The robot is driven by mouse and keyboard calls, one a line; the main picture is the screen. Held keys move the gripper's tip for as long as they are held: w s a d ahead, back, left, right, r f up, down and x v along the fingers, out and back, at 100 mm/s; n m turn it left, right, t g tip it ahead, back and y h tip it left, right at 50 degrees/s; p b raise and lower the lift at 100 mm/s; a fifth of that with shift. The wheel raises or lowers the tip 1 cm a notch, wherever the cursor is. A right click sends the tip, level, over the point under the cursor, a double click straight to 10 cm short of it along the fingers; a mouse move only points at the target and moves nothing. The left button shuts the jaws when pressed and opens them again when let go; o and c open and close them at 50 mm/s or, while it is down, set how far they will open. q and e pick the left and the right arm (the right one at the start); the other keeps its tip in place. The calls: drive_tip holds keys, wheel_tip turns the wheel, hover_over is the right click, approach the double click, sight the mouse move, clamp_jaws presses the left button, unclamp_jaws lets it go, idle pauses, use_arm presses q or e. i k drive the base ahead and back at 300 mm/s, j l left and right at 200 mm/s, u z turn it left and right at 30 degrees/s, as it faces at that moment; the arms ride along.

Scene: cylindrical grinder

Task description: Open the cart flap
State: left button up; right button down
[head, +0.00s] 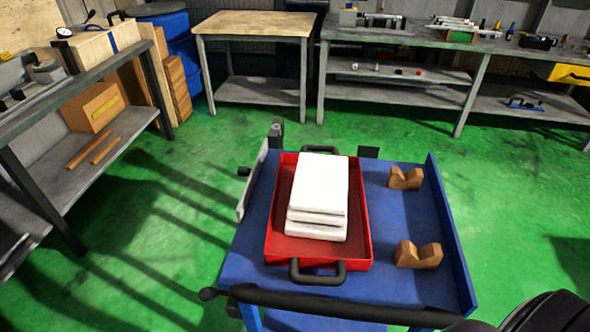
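The blue cart (395,285) stands in front of me in the head view. A narrow light-grey panel (252,182), which looks like the flap, stands upright along the cart's left edge. A black knob (244,171) sticks out from its outer side. A grey post (276,134) rises at its far end. Neither of my grippers shows; a dark rounded part at the bottom right is probably mine, without visible fingers.
A red tray (360,245) with white blocks (318,190) sits on the cart, beside two brown V-blocks (405,178). A black push bar (330,304) spans the near edge. A workbench (95,70) stands at left. Green floor (170,220) between it and the cart is clear.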

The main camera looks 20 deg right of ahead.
sight(253, 173)
drive_tip(key=i+j+z, duration=0.1)
drive_tip(key=z, duration=0.3)
drive_tip(key=j+z, duration=0.15)
drive_tip(key=z, duration=0.25)
drive_tip(key=i+j+z, duration=0.1)
drive_tip(key=z, duration=0.3)
drive_tip(key=j+z, duration=0.25)
drive_tip(key=z, duration=0.15)
drive_tip(key=j, duration=0.75)
drive_tip(key=i+j, duration=0.1)
drive_tip(key=j, duration=0.7)
